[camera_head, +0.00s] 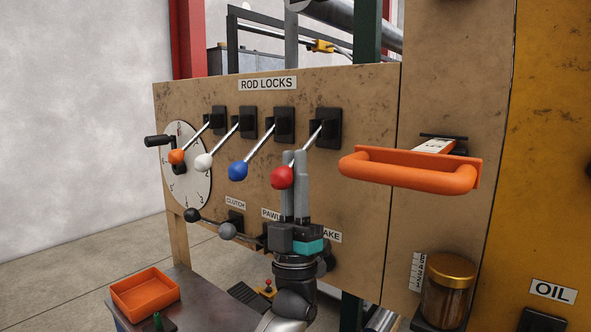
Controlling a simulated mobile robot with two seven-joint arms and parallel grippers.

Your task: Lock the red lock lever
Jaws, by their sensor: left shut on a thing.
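The red lock lever has a red ball knob (282,177) on a steel rod that slopes up to a black slotted mount (328,128) on the tan ROD LOCKS panel. The rod points down and out to the left. My left gripper (295,165) comes up from below with its fingers pointing up. It is shut on the red lock lever at the knob end, and the fingers hide part of the rod. The blue (238,171), white (203,162) and orange (177,156) levers stand to the left at similar slants. My right gripper is not in view.
A large orange handle (410,172) juts out right of the red lever. Lower black and grey knobs (227,231) stick out below. A dial with a crank (187,185) is at left.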

